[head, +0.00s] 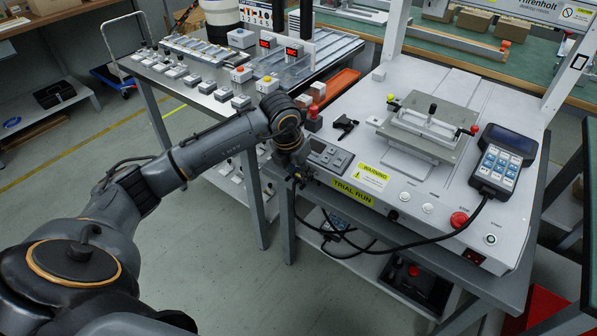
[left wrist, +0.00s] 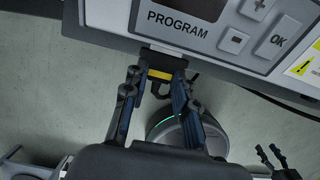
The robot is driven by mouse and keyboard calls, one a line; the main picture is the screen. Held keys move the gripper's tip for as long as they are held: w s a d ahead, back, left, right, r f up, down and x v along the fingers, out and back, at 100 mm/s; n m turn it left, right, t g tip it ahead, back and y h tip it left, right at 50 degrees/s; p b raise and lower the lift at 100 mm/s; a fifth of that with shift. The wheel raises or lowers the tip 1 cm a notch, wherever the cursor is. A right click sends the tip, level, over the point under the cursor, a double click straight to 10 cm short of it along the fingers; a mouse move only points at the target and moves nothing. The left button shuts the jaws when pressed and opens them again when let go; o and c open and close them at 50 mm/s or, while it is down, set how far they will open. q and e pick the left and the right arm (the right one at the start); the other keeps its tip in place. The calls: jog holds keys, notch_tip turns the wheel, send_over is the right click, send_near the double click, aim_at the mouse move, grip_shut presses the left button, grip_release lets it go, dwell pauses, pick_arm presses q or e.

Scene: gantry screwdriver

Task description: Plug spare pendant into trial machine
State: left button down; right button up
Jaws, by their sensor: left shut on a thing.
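My left gripper (head: 296,180) is at the front left edge of the trial machine (head: 352,192). In the left wrist view, my left gripper (left wrist: 156,92) is shut on a dark connector with a yellow band (left wrist: 160,75). The connector meets the front edge below the PROGRAM panel (left wrist: 205,18); I cannot tell whether it is seated. A pendant (head: 503,160) with blue keys rests on the machine's right side. Its black cable (head: 430,240) loops along the front towards my left gripper.
A grey fixture (head: 428,125) and a black clamp-like part (head: 345,127) are on the machine top. A red button (head: 459,219) is on its front. A bench with several small boxes (head: 240,75) stands left. A dark two-pronged part (left wrist: 275,158), perhaps my right gripper, shows lower right.

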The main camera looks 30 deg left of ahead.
pick_arm(q)
jog(key=shift+w, duration=0.15)
pick_arm(e)
jog(key=shift+f, duration=0.1)
pick_arm(q)
jog(key=shift+w, duration=0.3)
pick_arm(e)
jog(key=shift+w+r, duration=0.1)
jog(key=shift+r, duration=0.2)
pick_arm(q)
jog(key=shift+w, duration=0.1)
pick_arm(e)
jog(key=shift+r, duration=0.25)
pick_arm(q)
jog(key=c, duration=1)
grip_release()
pick_arm(e)
jog(key=shift+f, duration=0.15)
pick_arm(q)
jog(key=shift+r, duration=0.15)
